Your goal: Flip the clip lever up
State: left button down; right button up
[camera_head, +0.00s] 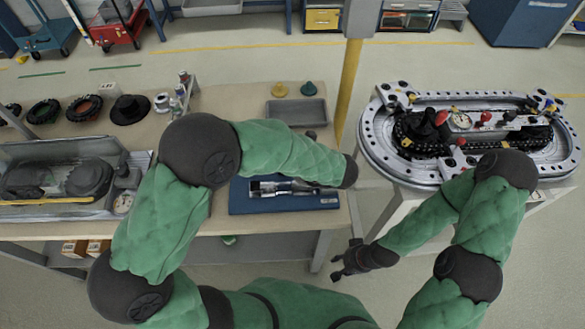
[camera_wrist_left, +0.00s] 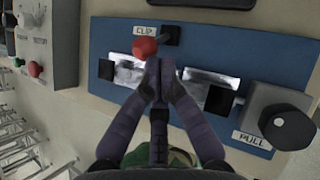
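The clip lever has a red ball knob (camera_wrist_left: 144,47) and a black base (camera_wrist_left: 171,35) beside the CLIP label (camera_wrist_left: 146,30) on a blue panel (camera_wrist_left: 240,50). The blue panel also shows on the workbench in the head view (camera_head: 240,205). In the left wrist view, my left gripper's fingertips (camera_wrist_left: 158,68) are together, right at the near side of the red knob. I cannot tell whether they touch it. In the head view my left forearm hides the left gripper. My right gripper (camera_head: 345,262) hangs open and empty beside the bench.
On the panel are shiny metal plates (camera_wrist_left: 203,88) and a black knob (camera_wrist_left: 287,126) by a PULL label. A grey control box (camera_wrist_left: 48,45) stands left of the panel. A grey tray (camera_head: 297,112) lies on the bench. The ring track (camera_head: 385,165) stands to the right.

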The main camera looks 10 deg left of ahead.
pick_arm(q)
jog(key=shift+w+a+r+m+g+h+p, duration=0.15)
jog(key=shift+w+g+p, duration=0.25)
jog(key=shift+p, duration=0.95)
jog(key=shift+w+a+r+m+g+h+p, duration=0.1)
jog(key=shift+w+r+g+h+p, duration=0.3)
jog(key=shift+p, duration=0.9)
jog(key=shift+w+a+r+m+g+y+p, duration=0.2)
jog(key=shift+g+p, duration=0.4)
jog(key=shift+p, duration=0.75)
jog(key=w+g+p, duration=0.1)
jog(key=p, duration=0.1)
jog(key=shift+h+p, duration=0.35)
jog(key=shift+w+a+m+g+p, duration=0.2)
jog(key=shift+w+g+p, duration=0.25)
jog(key=shift+g+p, duration=0.4)
jog(key=shift+f+t, duration=0.1)
jog(key=shift+t, duration=0.15)
jog(key=shift+d, duration=0.1)
jog(key=shift+r+p, duration=0.6)
jog(key=shift+r, duration=0.25)
